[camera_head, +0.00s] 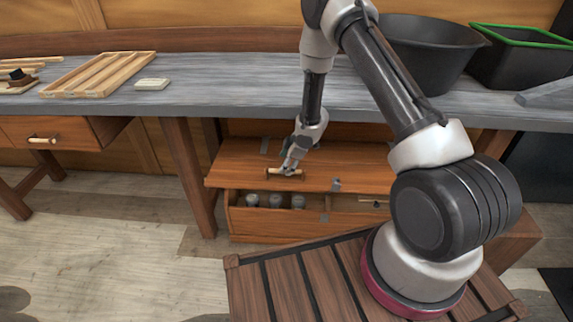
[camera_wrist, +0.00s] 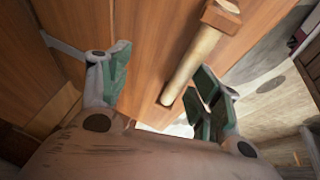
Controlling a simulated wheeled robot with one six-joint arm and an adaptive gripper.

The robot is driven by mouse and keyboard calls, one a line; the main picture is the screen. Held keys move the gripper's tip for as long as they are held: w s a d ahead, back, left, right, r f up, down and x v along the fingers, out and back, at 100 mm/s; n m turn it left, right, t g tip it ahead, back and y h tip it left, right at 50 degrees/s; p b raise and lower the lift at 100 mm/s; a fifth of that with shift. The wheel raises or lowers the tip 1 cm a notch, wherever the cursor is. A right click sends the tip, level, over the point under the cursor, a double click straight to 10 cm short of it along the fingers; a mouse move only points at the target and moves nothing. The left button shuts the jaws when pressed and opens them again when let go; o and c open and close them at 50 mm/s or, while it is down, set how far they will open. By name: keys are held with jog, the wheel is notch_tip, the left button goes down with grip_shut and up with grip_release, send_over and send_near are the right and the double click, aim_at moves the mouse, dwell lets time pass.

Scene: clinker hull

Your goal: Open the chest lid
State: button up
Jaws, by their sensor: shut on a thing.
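The wooden chest (camera_head: 275,222) stands on the floor under the workbench. Its brown lid (camera_head: 235,164) is partly raised, and a gap shows below the lid's front edge. The lid's pale wooden bar handle (camera_head: 285,174) also shows in the wrist view (camera_wrist: 196,62), close to the right finger. My gripper (camera_head: 290,165) reaches down to the lid's front part and is shut on the handle; its green-padded fingers show in the wrist view (camera_wrist: 160,88). My arm hides the lid's right part.
Several jars (camera_head: 275,201) stand inside the chest. The grey workbench (camera_head: 215,92) lies over and behind it, with a wooden tray (camera_head: 100,76) and a black tub (camera_head: 425,50) on top. A bench leg (camera_head: 189,175) stands close left of the chest. Floor at left is clear.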

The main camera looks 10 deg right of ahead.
jog(key=shift+w+d+r, duration=0.15)
jog(key=shift+w, duration=0.05)
jog(key=shift+c, duration=0.2)
jog(key=shift+r, duration=0.25)
jog(key=shift+c, duration=0.3)
jog(key=v, duration=1.1)
jog(key=shift+s+d, duration=0.1)
jog(key=shift+s, duration=0.25)
